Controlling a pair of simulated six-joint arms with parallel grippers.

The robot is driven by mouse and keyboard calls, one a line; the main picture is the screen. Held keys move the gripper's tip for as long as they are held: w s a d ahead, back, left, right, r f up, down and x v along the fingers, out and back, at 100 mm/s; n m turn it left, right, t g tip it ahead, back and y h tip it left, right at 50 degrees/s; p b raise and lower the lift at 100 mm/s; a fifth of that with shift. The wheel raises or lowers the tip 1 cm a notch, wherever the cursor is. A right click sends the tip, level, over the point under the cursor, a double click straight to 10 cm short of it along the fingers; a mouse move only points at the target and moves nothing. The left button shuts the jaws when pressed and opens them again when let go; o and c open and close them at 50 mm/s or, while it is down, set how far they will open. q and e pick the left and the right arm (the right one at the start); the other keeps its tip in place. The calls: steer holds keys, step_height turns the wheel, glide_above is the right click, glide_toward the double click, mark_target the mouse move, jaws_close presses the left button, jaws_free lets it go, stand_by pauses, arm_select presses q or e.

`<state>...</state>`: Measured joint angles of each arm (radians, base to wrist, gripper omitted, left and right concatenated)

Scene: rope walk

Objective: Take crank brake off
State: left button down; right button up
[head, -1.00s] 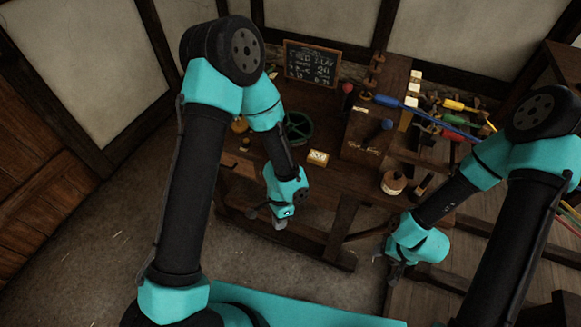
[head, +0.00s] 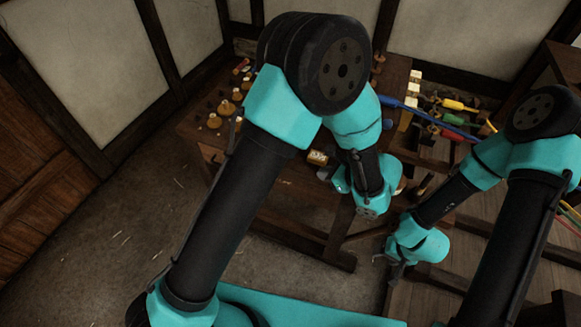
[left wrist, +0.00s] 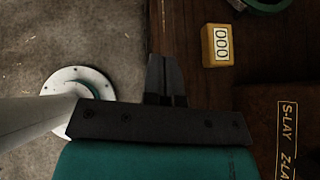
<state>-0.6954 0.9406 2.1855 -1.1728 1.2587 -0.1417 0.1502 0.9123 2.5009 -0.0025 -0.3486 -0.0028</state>
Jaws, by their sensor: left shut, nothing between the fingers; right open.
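I cannot pick out the crank brake in either view; my left arm covers the middle of the bench in the head view. My left gripper (left wrist: 166,75) is shut and empty in the left wrist view, by the bench's front edge. It is to the left of and a little nearer than the yellow counter box (left wrist: 221,45) marked 000. That counter also shows in the head view (head: 318,157). A green wheel (left wrist: 265,5) is partly cut off at the top of the wrist view. My right gripper (head: 395,270) is open and empty, low in front of the bench.
The wooden bench (head: 290,222) carries several wooden bobbins (head: 214,121) at its left. A box with an S-LAY and Z-LAY label (left wrist: 287,135) stands right of my left gripper. Coloured-handled tools (head: 455,104) lie at the back right. The floor (head: 110,225) at left is clear.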

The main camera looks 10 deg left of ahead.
arm_select(q)
steer(key=x, duration=1)
steer(key=shift+s, duration=0.1)
steer(key=a, duration=0.1)
steer(key=w+a, duration=0.1)
steer(key=a, duration=0.1)
steer(key=shift+w+a+r, duration=0.2)
steer(key=shift+a+r, duration=0.1)
steer(key=shift+a, duration=0.1)
